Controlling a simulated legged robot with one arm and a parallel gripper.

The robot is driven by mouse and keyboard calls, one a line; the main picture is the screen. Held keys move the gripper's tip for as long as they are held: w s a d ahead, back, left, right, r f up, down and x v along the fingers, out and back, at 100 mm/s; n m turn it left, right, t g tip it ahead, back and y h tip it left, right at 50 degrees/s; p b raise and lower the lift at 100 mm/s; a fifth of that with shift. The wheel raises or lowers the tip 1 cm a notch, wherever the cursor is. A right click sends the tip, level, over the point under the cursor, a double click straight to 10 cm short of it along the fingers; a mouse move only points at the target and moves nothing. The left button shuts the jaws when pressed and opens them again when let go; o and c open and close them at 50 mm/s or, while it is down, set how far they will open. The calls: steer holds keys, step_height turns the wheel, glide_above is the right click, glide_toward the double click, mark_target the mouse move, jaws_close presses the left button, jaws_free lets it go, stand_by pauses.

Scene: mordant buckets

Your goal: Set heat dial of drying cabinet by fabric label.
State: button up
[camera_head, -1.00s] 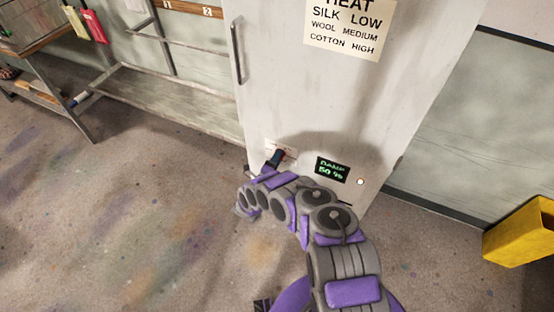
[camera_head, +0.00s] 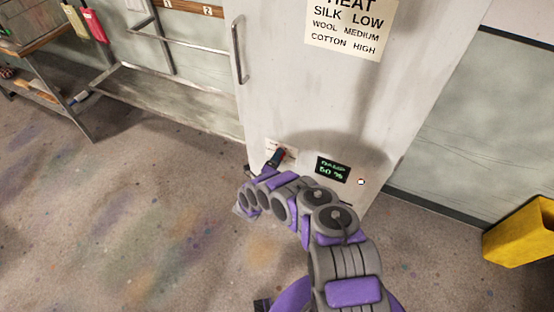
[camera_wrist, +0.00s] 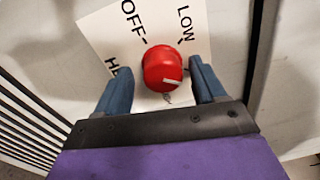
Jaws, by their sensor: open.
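The drying cabinet (camera_head: 300,85) is a pale upright cabinet with a heat card (camera_head: 350,25) reading silk low, wool medium, cotton high. Its dial plate (camera_wrist: 100,30) shows OFF and LOW above the dial; other lettering is partly hidden. The red heat dial (camera_wrist: 158,62) has a white mark pointing right and slightly down in the wrist view, away from OFF and LOW. My gripper (camera_wrist: 160,72) is open, with its blue fingers on either side of the dial; contact cannot be told. In the head view, my gripper (camera_head: 277,158) is at the cabinet's lower front. No fabric label is legible.
A small display (camera_head: 332,170) seems to read damp 50 %, with a small white light (camera_head: 361,182) beside it. A tall handle (camera_head: 238,50) runs up the door's left edge. A metal rack (camera_head: 165,95) stands left and a yellow bin (camera_head: 520,235) right. The floor at left is open.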

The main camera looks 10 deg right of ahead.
steer(key=v, duration=1.7)
steer(key=shift+a, duration=0.2)
steer(key=shift+s+f, duration=0.1)
steer(key=shift+s, duration=0.05)
